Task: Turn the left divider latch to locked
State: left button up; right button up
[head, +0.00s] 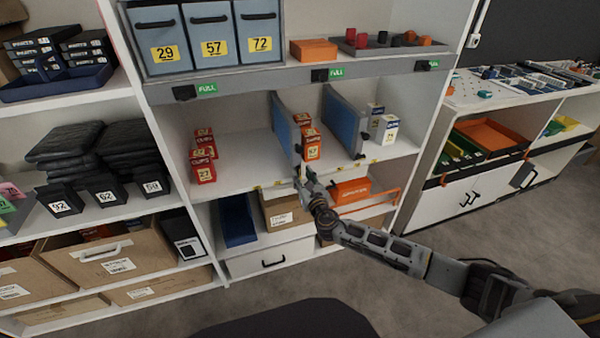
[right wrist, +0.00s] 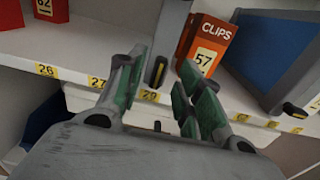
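The left divider (head: 287,128) is a blue panel with a grey frame standing on the middle shelf. Its latch (right wrist: 158,72), a dark handle with yellow on it, is at the lower front end of the divider (right wrist: 174,28) and stands nearly upright. My right gripper (head: 304,178) is at the shelf's front edge below that divider. In the right wrist view my right gripper (right wrist: 158,80) is open, with green-padded fingers on either side of the latch; I see no clear contact. My left gripper is not in view.
The right divider (head: 345,122) has a similar latch (right wrist: 294,109), lying roughly along the shelf edge. A red CLIPS box (right wrist: 206,45) stands close right of the left divider. Red boxes (head: 203,160) stand left, white boxes (head: 384,125) right. An orange bin (head: 350,190) is below.

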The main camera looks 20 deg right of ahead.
aim_at(300, 170)
jog(key=shift+w, duration=1.55)
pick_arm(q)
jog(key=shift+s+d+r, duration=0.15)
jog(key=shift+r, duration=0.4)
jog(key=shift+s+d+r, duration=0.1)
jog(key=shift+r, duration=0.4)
pick_arm(e)
jog(key=shift+w, duration=0.1)
grip_shut()
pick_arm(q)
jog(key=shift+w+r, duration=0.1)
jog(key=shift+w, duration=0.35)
